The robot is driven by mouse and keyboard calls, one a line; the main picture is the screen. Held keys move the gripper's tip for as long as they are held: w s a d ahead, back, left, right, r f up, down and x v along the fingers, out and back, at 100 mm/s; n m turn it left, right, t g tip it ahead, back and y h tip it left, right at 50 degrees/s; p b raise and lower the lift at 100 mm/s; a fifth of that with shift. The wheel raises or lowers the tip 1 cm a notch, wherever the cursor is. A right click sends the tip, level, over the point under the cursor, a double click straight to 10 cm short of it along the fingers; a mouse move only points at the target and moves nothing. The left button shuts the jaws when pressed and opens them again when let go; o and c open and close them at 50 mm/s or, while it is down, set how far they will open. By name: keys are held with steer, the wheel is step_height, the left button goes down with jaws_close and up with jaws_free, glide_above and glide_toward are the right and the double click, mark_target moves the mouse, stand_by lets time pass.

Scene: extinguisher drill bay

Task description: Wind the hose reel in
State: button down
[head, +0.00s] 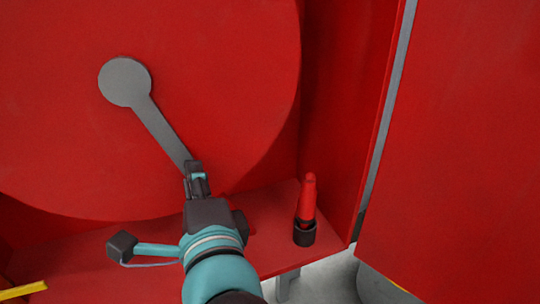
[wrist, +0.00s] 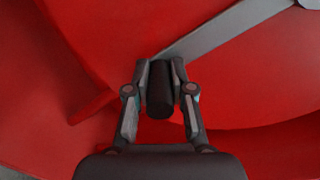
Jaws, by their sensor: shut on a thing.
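The hose reel (head: 220,80) is a large red disc that fills the upper left of the head view. Its grey crank (head: 157,127) runs from a round hub down and right to my gripper. In the wrist view the crank arm (wrist: 225,30) comes in from the upper right. My gripper (head: 194,178) is shut on the dark crank handle (wrist: 159,95), which stands between its two fingers (wrist: 160,88). The crank's lower end is partly hidden behind the fingers.
A red nozzle (head: 308,200) stands upright in a dark holder (head: 304,232) on the red cabinet floor (head: 270,245), right of my gripper. A red door panel (head: 460,150) stands at the right. A yellow bar (head: 23,291) shows at the lower left.

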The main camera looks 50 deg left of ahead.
steer(key=shift+w+d+r, duration=0.15)
steer(key=shift+w, duration=0.2)
steer(key=c, duration=1)
jaws_free()
steer(key=v, duration=1.2)
steer(key=shift+d, duration=0.2)
